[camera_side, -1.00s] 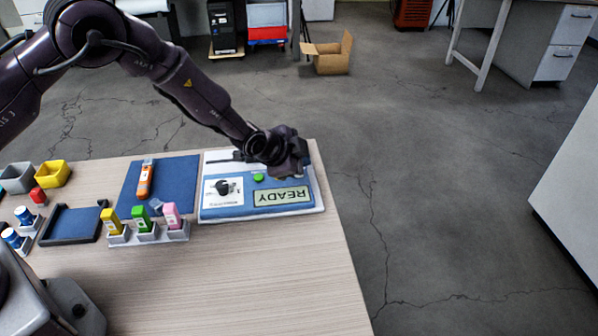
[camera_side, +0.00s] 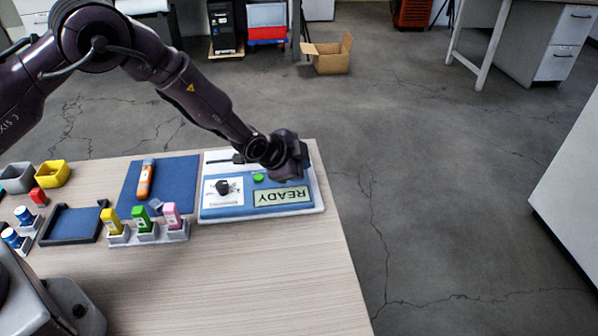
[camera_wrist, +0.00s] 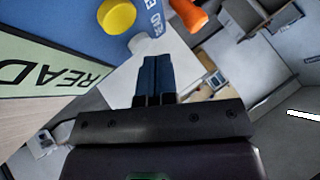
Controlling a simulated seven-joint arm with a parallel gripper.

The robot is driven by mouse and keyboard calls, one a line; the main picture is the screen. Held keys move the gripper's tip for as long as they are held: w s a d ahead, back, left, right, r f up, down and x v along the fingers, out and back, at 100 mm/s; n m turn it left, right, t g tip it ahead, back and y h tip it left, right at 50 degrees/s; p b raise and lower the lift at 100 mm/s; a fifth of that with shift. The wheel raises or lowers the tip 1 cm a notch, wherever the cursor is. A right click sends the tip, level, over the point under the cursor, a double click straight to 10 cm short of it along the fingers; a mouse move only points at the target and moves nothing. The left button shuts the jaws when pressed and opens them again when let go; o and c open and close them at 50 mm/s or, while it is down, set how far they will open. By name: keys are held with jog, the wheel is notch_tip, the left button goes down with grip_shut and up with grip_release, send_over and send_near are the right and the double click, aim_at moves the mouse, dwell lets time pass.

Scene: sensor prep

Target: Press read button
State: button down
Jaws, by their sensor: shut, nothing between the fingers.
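The blue and white sensor panel (camera_side: 225,211) lies at the right end of the table, with a READY display (camera_side: 282,197) and a green button (camera_side: 258,178). My gripper (camera_side: 296,175) is over the panel's right part, to the right of the green button, and hides what is below it. In the wrist view the fingers (camera_wrist: 157,78) are shut and empty. Beyond them are a yellow round button (camera_wrist: 117,16), a whitish round knob (camera_wrist: 143,46) and an orange part (camera_wrist: 188,14). A white label beside the knob is only partly readable. I cannot tell whether the fingertips touch anything.
A rack (camera_side: 148,236) with yellow, green and pink pieces stands left of the panel. A blue mat (camera_side: 176,180) with an orange tool (camera_side: 145,182) lies behind it. The table front (camera_side: 225,285) is clear. The table's right edge is close to the panel.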

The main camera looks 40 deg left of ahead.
jog(key=shift+f, duration=0.45)
dwell(0.8)
jog(key=shift+r, duration=0.8)
jog(key=shift+r, duration=2.55)
